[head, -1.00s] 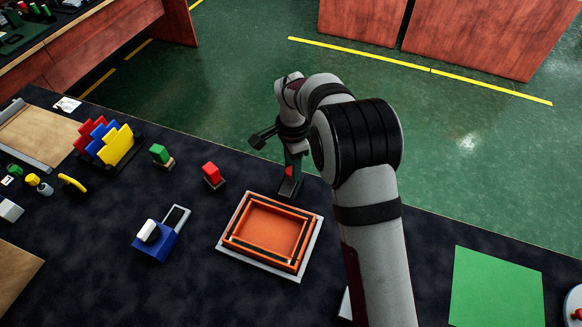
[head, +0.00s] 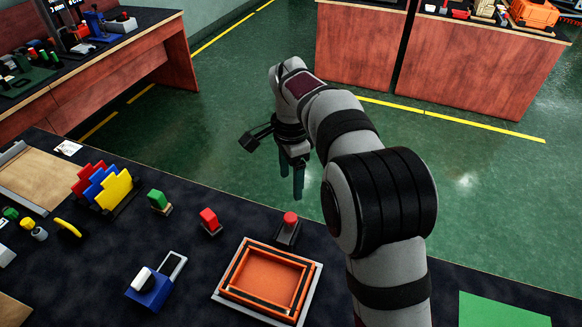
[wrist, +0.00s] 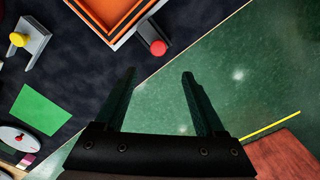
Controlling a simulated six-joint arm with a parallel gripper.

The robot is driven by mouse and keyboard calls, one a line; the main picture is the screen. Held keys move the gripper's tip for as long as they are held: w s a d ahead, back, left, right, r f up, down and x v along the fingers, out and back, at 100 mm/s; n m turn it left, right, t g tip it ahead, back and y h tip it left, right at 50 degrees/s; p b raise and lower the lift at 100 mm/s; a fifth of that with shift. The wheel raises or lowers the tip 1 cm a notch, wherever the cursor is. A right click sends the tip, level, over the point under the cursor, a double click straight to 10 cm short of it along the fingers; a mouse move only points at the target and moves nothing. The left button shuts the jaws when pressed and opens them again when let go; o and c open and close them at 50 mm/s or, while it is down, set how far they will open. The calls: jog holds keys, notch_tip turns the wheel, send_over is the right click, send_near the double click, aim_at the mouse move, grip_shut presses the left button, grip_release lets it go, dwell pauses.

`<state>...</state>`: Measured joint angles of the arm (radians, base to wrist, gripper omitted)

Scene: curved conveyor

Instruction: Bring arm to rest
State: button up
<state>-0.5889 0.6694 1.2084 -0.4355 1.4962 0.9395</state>
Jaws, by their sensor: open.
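My gripper (head: 292,182) hangs beyond the far edge of the dark table, over the green floor in the head view. In the wrist view my gripper (wrist: 158,95) shows two dark fingers spread apart with nothing between them. A red-topped post (head: 290,219) on a dark base stands at the table edge, just nearer than my gripper. The red top also shows in the wrist view (wrist: 158,47), ahead of the fingers and apart from them.
An orange tray (head: 263,281) sits near the red-topped post. A red block (head: 209,219), a green block (head: 157,199), a blue device (head: 150,288) and a rack of coloured plates (head: 104,188) stand to its left. A green mat (head: 505,311) lies at right.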

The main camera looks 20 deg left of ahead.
notch_tip(320, 180, up, 4)
jog(key=shift+f, duration=0.2)
jog(key=s+d+r+n, duration=0.1)
jog(key=s+d+r, duration=0.1)
jog(key=s+d, duration=0.35)
jog(key=s+d+r, duration=0.2)
jog(key=d+r, duration=0.1)
jog(key=d, duration=0.5)
jog(key=s+d+f+n+y, duration=0.1)
jog(key=s+d+f, duration=0.2)
jog(key=s, duration=0.7)
jog(key=s+d+f+n, duration=0.1)
jog(key=s+d+f, duration=0.2)
jog(key=s+d, duration=0.4)
jog(key=s, duration=0.3)
jog(key=shift+f+y, duration=0.2)
jog(key=shift+y, duration=0.2)
